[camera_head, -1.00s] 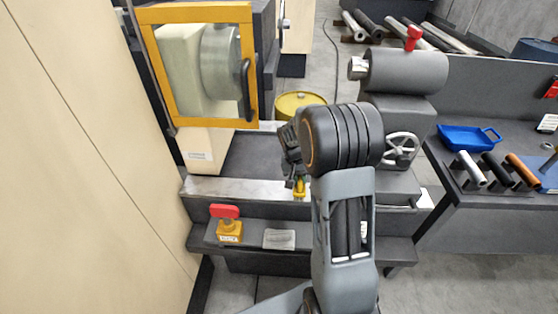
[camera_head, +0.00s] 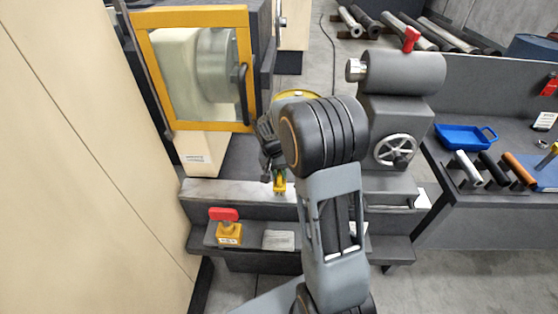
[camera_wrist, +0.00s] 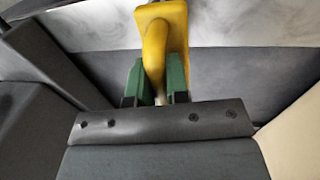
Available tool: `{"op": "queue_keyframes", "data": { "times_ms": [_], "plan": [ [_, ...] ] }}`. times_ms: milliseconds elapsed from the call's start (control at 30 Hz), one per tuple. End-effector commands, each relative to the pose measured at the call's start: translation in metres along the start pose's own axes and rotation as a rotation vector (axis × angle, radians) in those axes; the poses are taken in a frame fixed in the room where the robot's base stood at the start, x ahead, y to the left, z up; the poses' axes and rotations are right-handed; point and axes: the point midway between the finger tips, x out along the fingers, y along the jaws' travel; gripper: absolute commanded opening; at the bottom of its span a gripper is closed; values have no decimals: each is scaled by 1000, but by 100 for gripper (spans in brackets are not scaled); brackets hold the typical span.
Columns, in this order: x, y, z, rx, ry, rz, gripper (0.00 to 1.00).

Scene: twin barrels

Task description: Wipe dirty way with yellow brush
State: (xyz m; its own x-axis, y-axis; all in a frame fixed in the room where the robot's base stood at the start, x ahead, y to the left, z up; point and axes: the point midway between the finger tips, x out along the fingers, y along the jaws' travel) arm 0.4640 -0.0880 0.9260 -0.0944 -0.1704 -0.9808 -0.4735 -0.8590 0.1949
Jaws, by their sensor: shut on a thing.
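The way (camera_head: 225,191) is a pale, smudged strip along the front of the lathe bed. In the wrist view its grey-white blotchy surface (camera_wrist: 90,25) shows on both sides of the brush. The yellow brush (camera_wrist: 165,28) is held between the green fingertips of my gripper (camera_wrist: 156,82), which is shut on it. In the head view the brush (camera_head: 280,184) shows as a small yellow piece over the middle of the way, below my dark gripper (camera_head: 277,172). The brush's lower end is hidden, so I cannot tell whether it touches the way.
A yellow-framed guard door (camera_head: 190,128) stands at the left, above the bed. The tailstock (camera_head: 402,73) with a handwheel (camera_head: 394,150) stands at the right. A red-handled yellow block (camera_head: 229,233) sits on the front step. A blue tray (camera_head: 462,138) lies on the right bench.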

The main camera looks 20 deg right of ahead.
Motion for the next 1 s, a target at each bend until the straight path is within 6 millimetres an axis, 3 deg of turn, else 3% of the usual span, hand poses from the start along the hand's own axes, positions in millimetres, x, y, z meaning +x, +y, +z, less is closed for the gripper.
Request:
{"op": "queue_keyframes", "data": {
  "times_ms": [500, 1000],
  "plan": [
    [-47, 8, 0, -4, 3, -1, 0],
    [-48, 8, 0, -4, 3, -1, 0]
  ]
}}
